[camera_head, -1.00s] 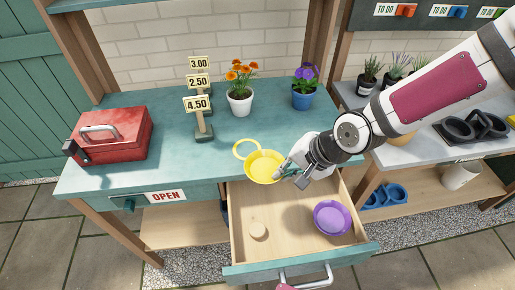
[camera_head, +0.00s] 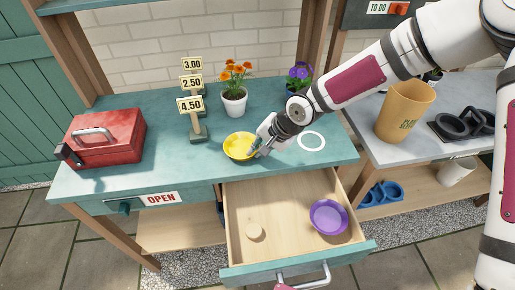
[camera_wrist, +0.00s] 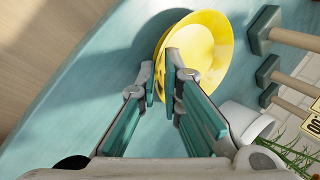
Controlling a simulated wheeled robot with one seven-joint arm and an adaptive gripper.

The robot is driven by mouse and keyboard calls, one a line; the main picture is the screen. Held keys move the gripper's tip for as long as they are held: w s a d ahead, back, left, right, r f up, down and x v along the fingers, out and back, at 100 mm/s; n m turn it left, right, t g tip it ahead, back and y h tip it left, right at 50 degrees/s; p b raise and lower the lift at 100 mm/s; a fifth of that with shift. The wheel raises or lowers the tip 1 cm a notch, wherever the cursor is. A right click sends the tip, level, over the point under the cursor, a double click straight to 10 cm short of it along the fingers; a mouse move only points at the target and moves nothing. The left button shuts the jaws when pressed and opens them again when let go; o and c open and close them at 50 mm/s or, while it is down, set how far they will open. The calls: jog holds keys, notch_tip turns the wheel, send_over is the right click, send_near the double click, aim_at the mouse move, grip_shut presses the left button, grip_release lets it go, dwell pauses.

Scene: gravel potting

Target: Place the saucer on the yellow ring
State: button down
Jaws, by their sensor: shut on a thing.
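The yellow saucer (camera_head: 238,146) is over the teal bench top, left of my gripper (camera_head: 258,149). My gripper is shut on the saucer's rim. In the wrist view, the saucer (camera_wrist: 208,45) shows tilted beside the fingertips (camera_wrist: 163,80), with the rim between them. The yellow ring does not show now; the saucer covers the spot where it was seen. I cannot tell whether the saucer touches the bench.
An open drawer (camera_head: 285,205) holds a purple saucer (camera_head: 329,217) and a small round wooden piece (camera_head: 254,232). A white ring (camera_head: 312,141) lies to the right. Price signs (camera_head: 194,115), an orange-flower pot (camera_head: 234,100) and a purple-flower pot (camera_head: 298,82) stand behind.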

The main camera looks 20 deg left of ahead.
jog(key=c, duration=2)
grip_release()
jog(key=shift+c, duration=0.2)
jog(key=v, duration=1.2)
jog(key=shift+p, duration=0.3)
